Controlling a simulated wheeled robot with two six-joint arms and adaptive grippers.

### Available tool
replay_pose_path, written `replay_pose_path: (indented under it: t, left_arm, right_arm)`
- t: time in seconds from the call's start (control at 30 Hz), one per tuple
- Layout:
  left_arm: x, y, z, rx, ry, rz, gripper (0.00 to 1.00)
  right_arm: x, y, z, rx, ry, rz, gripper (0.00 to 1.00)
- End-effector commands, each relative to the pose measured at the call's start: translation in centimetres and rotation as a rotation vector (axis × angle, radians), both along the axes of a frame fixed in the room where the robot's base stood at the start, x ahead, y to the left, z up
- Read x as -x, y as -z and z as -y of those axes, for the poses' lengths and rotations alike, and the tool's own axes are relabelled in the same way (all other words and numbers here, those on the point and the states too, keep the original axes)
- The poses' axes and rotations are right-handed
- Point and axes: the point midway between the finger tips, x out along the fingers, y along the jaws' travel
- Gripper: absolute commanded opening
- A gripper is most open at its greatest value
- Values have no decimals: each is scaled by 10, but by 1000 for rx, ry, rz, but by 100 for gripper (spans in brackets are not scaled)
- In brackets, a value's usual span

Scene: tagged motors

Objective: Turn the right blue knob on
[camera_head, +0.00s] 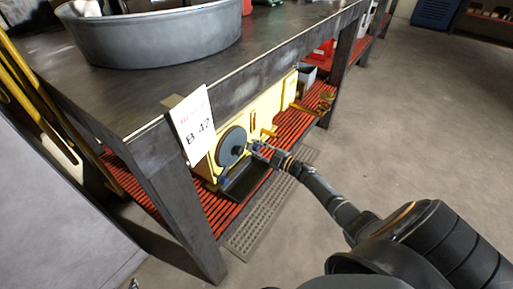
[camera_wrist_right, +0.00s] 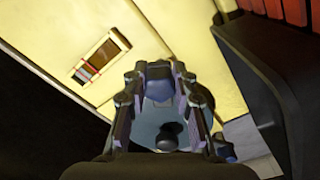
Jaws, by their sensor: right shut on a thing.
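A yellow machine (camera_head: 262,112) stands on the red slatted lower shelf of the workbench, with a dark round wheel (camera_head: 231,146) on its near end. My right gripper (camera_head: 256,148) reaches in from the right and is at the machine's front, just right of the wheel. In the right wrist view my right gripper (camera_wrist_right: 160,105) has its two fingers around a blue knob (camera_wrist_right: 158,85) and is shut on it. The fingers and the gripper body hide part of the knob, so its turn angle cannot be told. My left gripper is not in view.
The workbench (camera_head: 155,98) has its top close above the machine and a leg at the left front. A sign reading B 42 (camera_head: 194,125) hangs at its corner. A grey tub (camera_head: 155,38) stands on top. The floor at right is clear.

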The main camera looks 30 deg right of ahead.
Motion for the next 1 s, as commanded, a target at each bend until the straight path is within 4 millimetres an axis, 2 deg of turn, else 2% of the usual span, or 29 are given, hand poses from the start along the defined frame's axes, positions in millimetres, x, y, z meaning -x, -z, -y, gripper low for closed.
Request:
replay_pose_path:
  t: [0.13,0.17,0.2,0.57,0.67,1.0]
  left_arm:
    - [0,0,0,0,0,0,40]
    - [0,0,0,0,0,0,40]
    - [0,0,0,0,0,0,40]
    - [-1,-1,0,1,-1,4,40]
    - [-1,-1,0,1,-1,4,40]
    - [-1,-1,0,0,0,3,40]
  right_arm:
    - [0,1,1,1,2,-2,0]
    - [0,1,1,1,2,-2,31]
    - [0,1,1,1,2,-2,36]
    - [5,1,3,2,1,-3,37]
    - [19,2,8,4,1,-4,37]
    - [92,4,37,5,-1,-6,37]
